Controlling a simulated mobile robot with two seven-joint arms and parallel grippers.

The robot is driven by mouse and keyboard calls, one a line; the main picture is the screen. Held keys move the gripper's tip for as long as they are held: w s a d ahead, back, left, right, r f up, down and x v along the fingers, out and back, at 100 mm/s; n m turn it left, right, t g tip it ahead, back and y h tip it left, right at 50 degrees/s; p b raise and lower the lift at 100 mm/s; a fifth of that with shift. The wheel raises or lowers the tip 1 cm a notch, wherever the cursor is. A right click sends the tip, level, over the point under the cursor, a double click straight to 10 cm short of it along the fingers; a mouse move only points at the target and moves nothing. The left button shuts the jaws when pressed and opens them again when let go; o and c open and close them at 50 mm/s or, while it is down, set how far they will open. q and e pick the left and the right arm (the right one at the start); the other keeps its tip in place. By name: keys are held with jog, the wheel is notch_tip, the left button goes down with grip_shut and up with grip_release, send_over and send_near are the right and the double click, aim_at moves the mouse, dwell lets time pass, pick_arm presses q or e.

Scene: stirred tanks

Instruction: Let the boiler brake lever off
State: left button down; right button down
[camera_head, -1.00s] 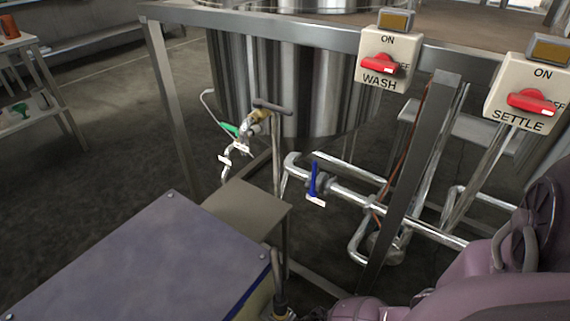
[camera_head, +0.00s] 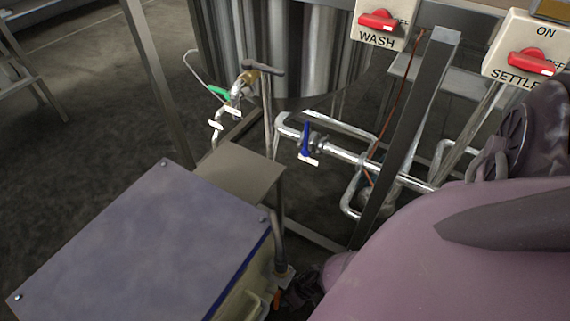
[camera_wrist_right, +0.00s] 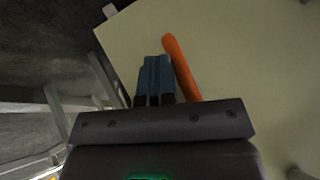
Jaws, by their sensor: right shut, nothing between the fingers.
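The boiler is a low box with a grey-purple top (camera_head: 145,230) and a cream side, at lower left in the head view. A small orange lever (camera_head: 276,299), which I take for the brake lever, shows at its cream front near the bottom edge. In the right wrist view the orange lever (camera_wrist_right: 182,68) lies slanted against the cream panel (camera_wrist_right: 235,60). My right gripper's blue fingers (camera_wrist_right: 154,68) are shut and empty, just left of the lever; I cannot tell whether they touch it. In the head view my right arm hides most of that gripper. My left gripper is not in view.
A T-handled grey bar (camera_head: 264,70) rises at the boiler's front. Behind stand a steel tank (camera_head: 285,50), pipes with a blue valve handle (camera_head: 306,140), and a green-handled tap (camera_head: 217,92). WASH (camera_head: 376,20) and SETTLE (camera_head: 530,60) switches hang on the frame. A slanted frame post (camera_head: 405,140) stands close to my arm.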

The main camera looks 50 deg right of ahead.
pick_arm(q)
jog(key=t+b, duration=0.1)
jog(key=b, duration=0.1)
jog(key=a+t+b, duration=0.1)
jog(key=b, duration=0.1)
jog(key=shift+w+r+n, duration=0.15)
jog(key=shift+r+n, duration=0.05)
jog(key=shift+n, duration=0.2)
pick_arm(e)
jog(key=a+m+y, duration=0.1)
jog(key=y, duration=0.1)
jog(key=a+r+m+y, duration=0.1)
jog(key=a+y, duration=0.1)
jog(key=y, duration=0.1)
jog(key=a+y, duration=0.2)
jog(key=y, duration=0.1)
jog(key=shift+s+r+m+t, duration=0.15)
jog(key=shift+s+m+t, duration=0.15)
jog(key=shift+s+m, duration=0.1)
jog(key=shift+w+r, duration=0.1)
jog(key=shift+a, duration=0.15)
